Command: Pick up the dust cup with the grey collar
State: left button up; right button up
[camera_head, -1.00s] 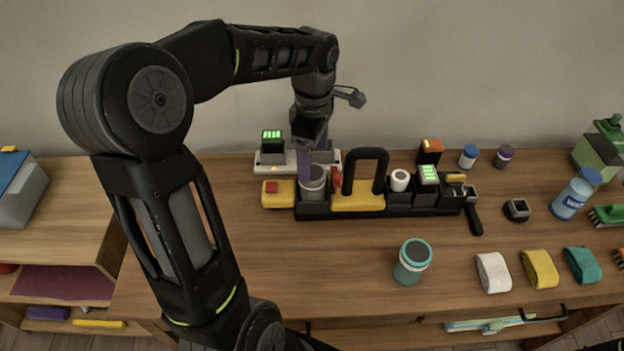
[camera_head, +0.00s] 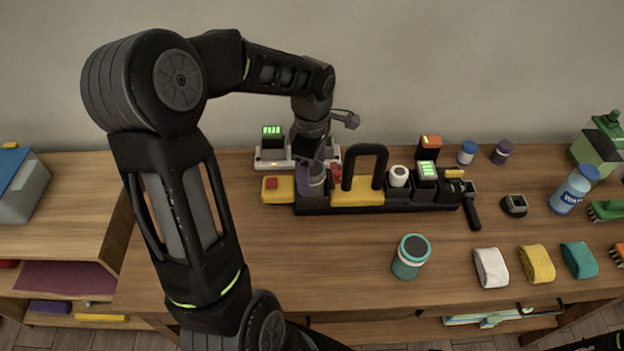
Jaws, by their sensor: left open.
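A greyish dust cup (camera_head: 316,189) with a pale band stands in the left bay of the black and yellow hand vacuum body (camera_head: 357,197). I take it as the one with the grey collar, though its top is mostly hidden by my gripper. My left gripper (camera_head: 312,171) points down right over this cup, its jaws open, with the fingers at the cup's upper part. I cannot tell whether they touch it. A teal cup (camera_head: 405,268) with a white band and dark top stands apart at the table's front.
A black handle (camera_head: 365,153) rises right of the cup. A charger with a green-lit battery (camera_head: 272,139) stands behind. Small jars (camera_head: 467,152), folded cloths (camera_head: 537,264) and a wipes bottle (camera_head: 571,191) are to the right. The front left-middle of the tabletop is clear.

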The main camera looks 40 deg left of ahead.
pick_arm(q)
jog(key=shift+f, duration=0.95)
jog(key=c, duration=1.5)
